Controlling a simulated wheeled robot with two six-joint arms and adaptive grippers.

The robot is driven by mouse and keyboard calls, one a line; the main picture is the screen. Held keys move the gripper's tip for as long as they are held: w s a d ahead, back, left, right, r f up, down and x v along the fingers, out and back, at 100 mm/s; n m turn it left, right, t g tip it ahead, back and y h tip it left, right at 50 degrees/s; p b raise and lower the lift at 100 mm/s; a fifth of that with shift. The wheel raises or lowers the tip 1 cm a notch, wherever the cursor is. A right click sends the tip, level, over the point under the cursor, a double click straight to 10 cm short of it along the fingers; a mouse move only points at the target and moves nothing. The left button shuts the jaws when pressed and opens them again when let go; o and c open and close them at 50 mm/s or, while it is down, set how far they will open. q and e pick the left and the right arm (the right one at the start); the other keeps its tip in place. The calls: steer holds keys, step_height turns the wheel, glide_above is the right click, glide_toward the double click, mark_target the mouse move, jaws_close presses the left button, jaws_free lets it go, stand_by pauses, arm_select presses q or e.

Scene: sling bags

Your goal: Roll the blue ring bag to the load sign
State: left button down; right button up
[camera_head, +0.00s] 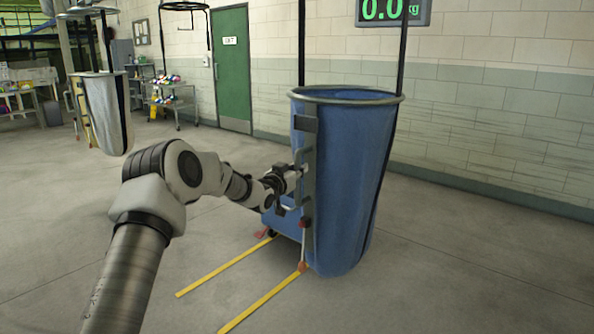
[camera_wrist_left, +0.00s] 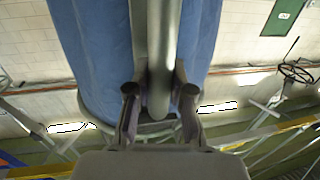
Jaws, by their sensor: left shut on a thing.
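The blue ring bag (camera_head: 354,180) hangs open from a round metal ring near the middle of the head view, with its lower end just above the floor. A grey upright handle bar (camera_head: 309,190) runs down its left side. My left gripper (camera_head: 296,174) is shut on this handle. In the left wrist view, the two fingers of the left gripper (camera_wrist_left: 159,100) stand on either side of the grey bar (camera_wrist_left: 160,60), with the blue cloth (camera_wrist_left: 92,45) behind it. My right gripper is not in view. No load sign can be made out.
Two yellow floor lines (camera_head: 224,267) run out from the bag's base. A white bag (camera_head: 105,112) hangs at the left. A shelf (camera_head: 172,100) and a green door (camera_head: 231,70) stand at the back. A scale display (camera_head: 393,10) reads 0.0 kg above the bag. The right floor is clear.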

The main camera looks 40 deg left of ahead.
arm_select(q)
steer(key=shift+a+f, duration=0.1)
steer(key=shift+a, duration=0.25)
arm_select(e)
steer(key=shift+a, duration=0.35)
arm_select(q)
steer(key=c, duration=1)
jaws_free()
steer(key=shift+d, duration=0.1)
steer(key=s, duration=0.4)
steer(key=s+d, duration=0.1)
steer(key=s, duration=0.6)
steer(key=shift+s+d, duration=0.2)
steer(key=shift+s, duration=0.2)
